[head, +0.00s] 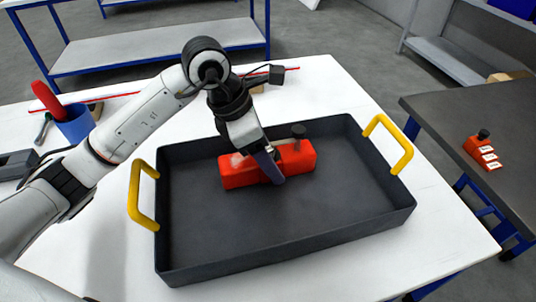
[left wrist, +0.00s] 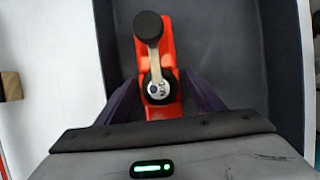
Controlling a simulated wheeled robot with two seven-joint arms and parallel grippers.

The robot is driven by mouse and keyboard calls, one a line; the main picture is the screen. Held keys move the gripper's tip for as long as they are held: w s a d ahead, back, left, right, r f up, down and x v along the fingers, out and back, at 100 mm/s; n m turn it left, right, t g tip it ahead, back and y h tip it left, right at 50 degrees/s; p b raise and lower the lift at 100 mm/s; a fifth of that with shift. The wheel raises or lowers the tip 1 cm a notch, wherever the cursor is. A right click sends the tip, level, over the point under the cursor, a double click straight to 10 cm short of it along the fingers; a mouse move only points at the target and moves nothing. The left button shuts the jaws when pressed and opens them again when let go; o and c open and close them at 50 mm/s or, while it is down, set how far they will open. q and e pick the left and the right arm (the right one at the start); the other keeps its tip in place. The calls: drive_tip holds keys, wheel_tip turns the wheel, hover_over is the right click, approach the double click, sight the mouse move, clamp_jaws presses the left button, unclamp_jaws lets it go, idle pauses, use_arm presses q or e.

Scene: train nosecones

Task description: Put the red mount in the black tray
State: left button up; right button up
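The red mount (head: 298,160) is a long red block with a dark round knob on its right end. It is inside the black tray (head: 340,218), towards the far wall; I cannot tell if it rests fully on the floor. My left gripper (head: 270,168) points down across the middle of the mount. In the left wrist view the purple fingers of my left gripper (left wrist: 160,88) sit close against both sides of the red mount (left wrist: 168,50), with a metal lever and knob between them. My right gripper is not in view.
The tray has yellow handles (head: 388,143) and stands on a white table (head: 318,78). A blue cup (head: 76,123) with a red-handled tool is at the left. Another red part with white labels (head: 482,150) lies on a dark table (head: 450,105) at the right. The tray's front floor is clear.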

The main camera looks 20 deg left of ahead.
use_arm(q)
drive_tip(key=shift+r, duration=0.1)
drive_tip(key=v, duration=1.2)
